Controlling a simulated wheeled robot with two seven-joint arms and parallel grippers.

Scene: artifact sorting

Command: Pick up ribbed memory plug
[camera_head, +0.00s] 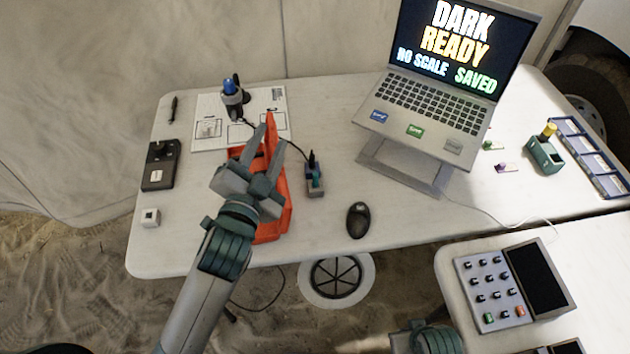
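I cannot tell for sure which item is the ribbed memory plug. A small green piece (491,145) and a small purple piece (503,167) lie on the table right of the laptop, too small to show ribs. A blue-grey and teal device with a dark upright tip (315,180) stands left of the mouse. My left gripper (273,134) is over the orange tray (283,205), its fingers apart with nothing seen between them. It hides part of the tray. Part of my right arm shows at the bottom edge; its gripper does not show clearly.
A laptop (440,100) on a stand takes the table's middle. A mouse (358,220) lies in front. A blue-topped device (235,95) stands on a paper sheet. A teal device with a yellow knob (545,152) and a blue rack (592,160) are at right. A button panel (515,285) lies nearer.

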